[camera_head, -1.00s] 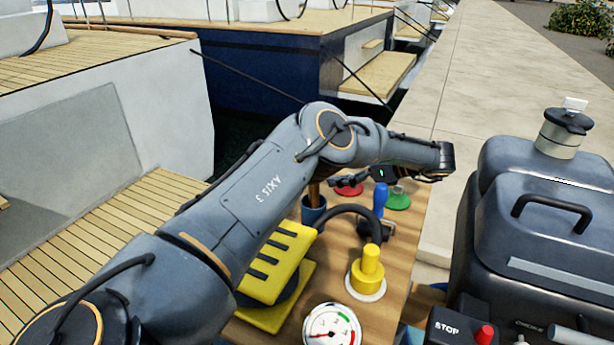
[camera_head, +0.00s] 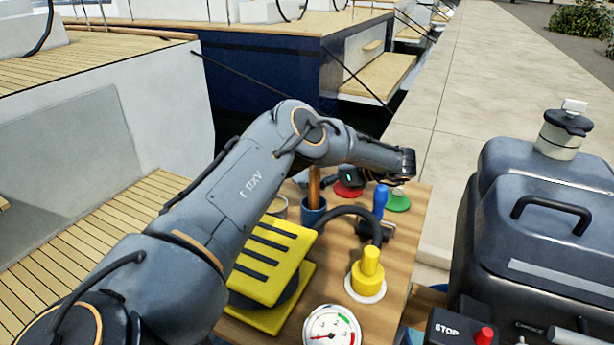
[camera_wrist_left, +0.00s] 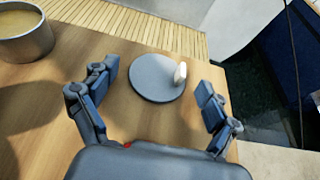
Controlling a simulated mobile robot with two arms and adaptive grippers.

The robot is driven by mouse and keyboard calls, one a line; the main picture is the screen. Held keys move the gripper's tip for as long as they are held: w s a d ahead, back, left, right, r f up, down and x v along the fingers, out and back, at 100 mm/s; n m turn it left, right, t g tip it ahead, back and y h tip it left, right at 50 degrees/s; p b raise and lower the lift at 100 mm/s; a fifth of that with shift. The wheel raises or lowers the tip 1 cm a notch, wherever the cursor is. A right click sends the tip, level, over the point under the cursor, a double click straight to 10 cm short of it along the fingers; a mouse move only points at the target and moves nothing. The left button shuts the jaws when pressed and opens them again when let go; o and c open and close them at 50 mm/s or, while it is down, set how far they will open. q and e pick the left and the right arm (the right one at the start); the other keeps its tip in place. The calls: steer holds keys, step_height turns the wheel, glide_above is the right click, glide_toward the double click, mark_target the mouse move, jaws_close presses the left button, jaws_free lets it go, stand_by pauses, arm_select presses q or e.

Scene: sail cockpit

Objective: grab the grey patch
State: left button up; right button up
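The grey patch (camera_wrist_left: 150,78) is a flat round disc with a small white tab (camera_wrist_left: 180,73) standing at its right side. It lies on the wooden tabletop in the left wrist view. My left gripper (camera_wrist_left: 157,80) is open, with one finger on each side of the patch in that view and nothing held. Whether the fingers touch the table cannot be told. In the head view the patch is not visible; my left arm covers that part of the table. My right gripper is not in view.
A metal tin (camera_wrist_left: 25,35) stands left of the patch. The table also holds a blue cup (camera_head: 313,212), a yellow ridged block (camera_head: 272,260), a yellow knob (camera_head: 368,270), a gauge (camera_head: 331,329), a blue-handled tool (camera_head: 380,202), a red disc (camera_head: 348,191) and a green cone (camera_head: 398,201).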

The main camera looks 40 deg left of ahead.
arm_select(q)
steer(key=c, duration=0.5)
